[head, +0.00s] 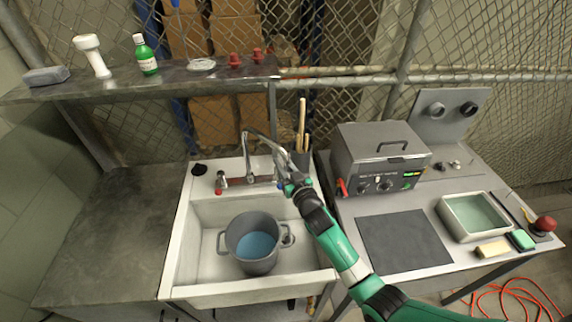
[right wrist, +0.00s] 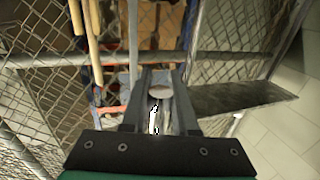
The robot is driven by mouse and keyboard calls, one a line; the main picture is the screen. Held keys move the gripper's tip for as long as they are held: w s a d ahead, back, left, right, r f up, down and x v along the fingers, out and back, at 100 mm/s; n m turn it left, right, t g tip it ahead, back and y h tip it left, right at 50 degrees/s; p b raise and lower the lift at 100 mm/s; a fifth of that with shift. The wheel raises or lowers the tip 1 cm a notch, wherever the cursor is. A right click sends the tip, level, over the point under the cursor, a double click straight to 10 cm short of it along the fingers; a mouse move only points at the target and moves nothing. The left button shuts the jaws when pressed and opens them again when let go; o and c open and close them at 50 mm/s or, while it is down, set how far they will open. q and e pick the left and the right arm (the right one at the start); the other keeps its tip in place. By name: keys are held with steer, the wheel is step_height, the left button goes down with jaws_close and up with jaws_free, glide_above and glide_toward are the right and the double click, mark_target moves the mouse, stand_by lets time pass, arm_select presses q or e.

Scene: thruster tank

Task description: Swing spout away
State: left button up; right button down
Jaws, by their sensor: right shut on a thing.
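A chrome tap with a tall bent spout (head: 247,150) stands at the back of the white sink (head: 180,250). A red-marked handle (head: 220,184) is at the left end of its base. My right gripper (head: 284,172) reaches in from the right and is shut on the spout, on its right-hand part. In the right wrist view the fingers (right wrist: 159,90) close around a shiny metal piece, partly hidden by them. A grey pot (head: 255,262) with blue liquid stands upright in the sink, in front of the tap. My left gripper is not in view.
A control box (head: 380,155) and a tray of liquid (head: 473,217) stand on the right bench. A shelf (head: 120,90) with a green bottle (head: 147,58) runs above the sink. The left counter (head: 105,235) is clear. A holder with wooden handles (head: 302,125) stands behind my right gripper.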

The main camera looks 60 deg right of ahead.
steer(key=shift+d+f, duration=0.1)
steer(key=shift+d, duration=0.1)
stand_by(0.5)
steer(key=c, duration=0.7)
jaws_free()
steer(key=shift+a, duration=0.1)
steer(key=p+v, duration=0.1)
steer(key=v, duration=1)
steer(key=shift+s+a, duration=0.1)
steer(key=shift+s, duration=0.15)
steer(key=shift+c, duration=0.3)
